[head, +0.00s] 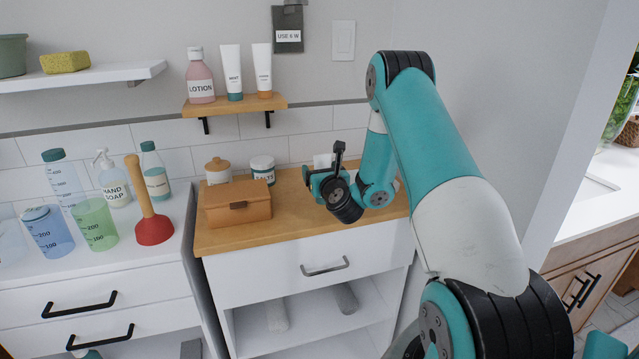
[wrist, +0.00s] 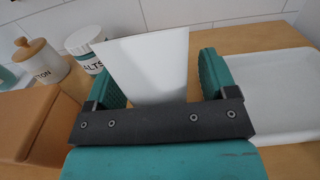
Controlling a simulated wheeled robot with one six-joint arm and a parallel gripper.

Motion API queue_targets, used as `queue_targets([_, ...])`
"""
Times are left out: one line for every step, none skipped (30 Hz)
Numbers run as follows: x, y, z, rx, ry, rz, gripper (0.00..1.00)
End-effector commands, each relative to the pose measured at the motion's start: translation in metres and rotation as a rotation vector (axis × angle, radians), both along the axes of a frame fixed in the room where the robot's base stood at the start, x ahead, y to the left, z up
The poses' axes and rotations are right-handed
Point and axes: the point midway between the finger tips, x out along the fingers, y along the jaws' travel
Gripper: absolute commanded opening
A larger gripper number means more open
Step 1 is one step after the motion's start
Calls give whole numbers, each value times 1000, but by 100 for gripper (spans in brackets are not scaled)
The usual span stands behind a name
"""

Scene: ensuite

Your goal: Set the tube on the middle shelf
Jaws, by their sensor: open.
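My gripper (wrist: 160,85) is open low over the wooden counter top. A plain white upright thing (wrist: 148,58), wide at its top edge and probably the tube, stands between the fingers with a gap at the right finger. Its lower part is hidden by my gripper; its top shows behind my gripper (head: 328,180) in the head view (head: 322,160). A wooden wall shelf (head: 190,107) holds a pink lotion bottle (head: 200,80) and two white tubes, one with a teal cap (head: 232,70) and one with an orange cap (head: 262,68). Which shelf is the middle one is unclear.
A tan box (head: 238,207), a salts jar (head: 263,168) and a wooden-lidded jar (head: 217,170) stand left of my gripper. A white tray (wrist: 265,90) lies to its right. A white wall shelf (head: 100,74) is at upper left. Below the drawer is an open shelf (head: 305,318).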

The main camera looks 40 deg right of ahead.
Motion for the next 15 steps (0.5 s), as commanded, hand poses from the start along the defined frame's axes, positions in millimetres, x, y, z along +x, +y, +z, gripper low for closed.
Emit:
queue_targets([0,0,-1,0,0,0,79])
queue_targets([0,0,-1,0,0,0,79])
queue_targets([0,0,-1,0,0,0,74])
queue_targets([0,0,-1,0,0,0,67])
queue_targets([0,0,-1,0,0,0,60])
queue_targets([0,0,-1,0,0,0,51])
queue_targets([0,0,0,0,0,0,44])
queue_targets([0,0,0,0,0,0,37])
queue_targets([0,0,0,0,0,0,28])
queue_targets([0,0,0,0,0,0,21])
queue_targets([0,1,0,0,0,0,20])
queue_targets([0,0,0,0,-1,0,16])
queue_targets([0,0,0,0,-1,0,16])
queue_targets([0,1,0,0,-1,0,15])
queue_targets([0,1,0,0,-1,0,15])
